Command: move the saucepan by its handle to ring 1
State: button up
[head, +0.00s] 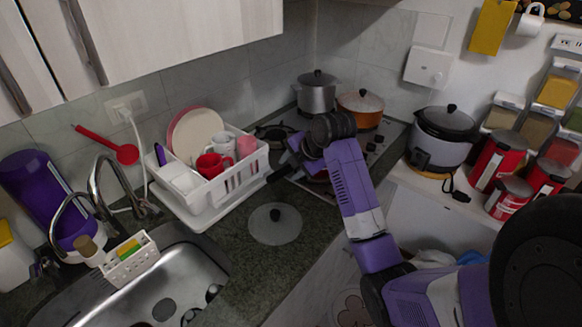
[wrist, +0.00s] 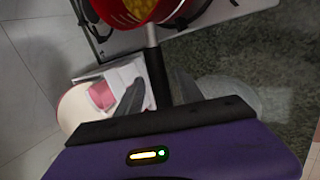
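The saucepan (wrist: 137,12) is red with yellow contents and shows at the top of the wrist view. Its dark handle (wrist: 154,72) runs down from the pan between my gripper's fingers. My gripper (wrist: 160,82) is open, with a finger on each side of the handle and gaps visible beside it. In the head view my gripper (head: 283,168) is low over the front left of the stove. There my arm hides most of the saucepan, and only a reddish bit (head: 318,179) shows. Ring numbers cannot be read.
A silver pot (head: 317,93) and an orange pan (head: 361,106) stand at the back of the stove. A burner grate (head: 274,131) at the left looks bare. A white dish rack (head: 231,185) stands left of my gripper. A glass lid (head: 275,232) lies on the counter in front.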

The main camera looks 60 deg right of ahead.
jog(key=v, duration=1.2)
jog(key=shift+b, duration=0.35)
